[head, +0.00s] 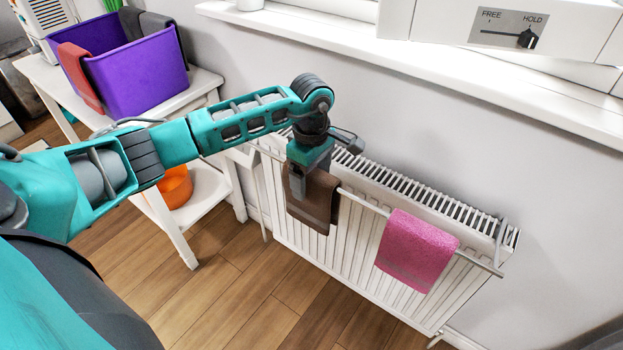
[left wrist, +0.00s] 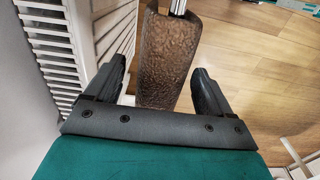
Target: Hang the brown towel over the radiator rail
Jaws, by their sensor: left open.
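The brown towel (head: 320,200) hangs over the radiator rail (head: 362,203) at the left part of the white radiator (head: 300,229). In the left wrist view the towel (left wrist: 164,60) lies between the two spread fingers, with the rail's end (left wrist: 178,7) showing above it. My left gripper (head: 297,185) is at the towel's left part, pointing down. In the left wrist view my left gripper (left wrist: 160,82) is open, with gaps between the fingers and the towel. The gripper and wrist hide part of the towel. My right gripper is not in view.
A pink towel (head: 417,250) hangs on the same rail to the right. A purple bin (head: 140,75) with cloths over its rim stands on a white shelf unit (head: 205,85) at left. An orange bowl (head: 176,187) sits on its lower shelf. A windowsill (head: 440,60) runs above.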

